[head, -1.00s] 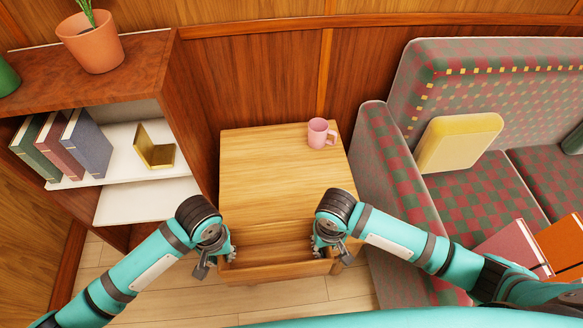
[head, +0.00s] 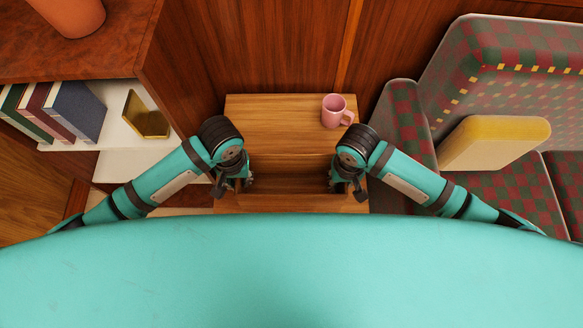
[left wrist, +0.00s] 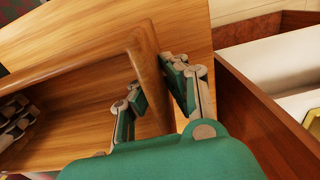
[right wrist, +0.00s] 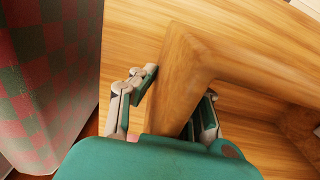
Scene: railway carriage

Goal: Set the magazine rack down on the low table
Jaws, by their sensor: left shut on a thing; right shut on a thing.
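The magazine rack (head: 297,203) is an open wooden box, held between my two arms at the near part of the low table. The low table (head: 270,112) is light wood; its far part is bare except for a pink mug (head: 335,111). My left gripper (head: 243,181) is shut on the rack's left end, and its fingers straddle the wooden rim in the left wrist view (left wrist: 155,88). My right gripper (head: 342,181) is shut on the right end, near a corner of the rack (right wrist: 190,60). The rack hides the table's near part; I cannot tell whether they touch.
A bookshelf (head: 160,60) with several books and a brass-coloured holder (head: 146,118) stands close on the left. A checkered sofa (head: 405,130) with a yellow cushion (head: 494,143) stands close on the right. A wood-panelled wall is behind the table.

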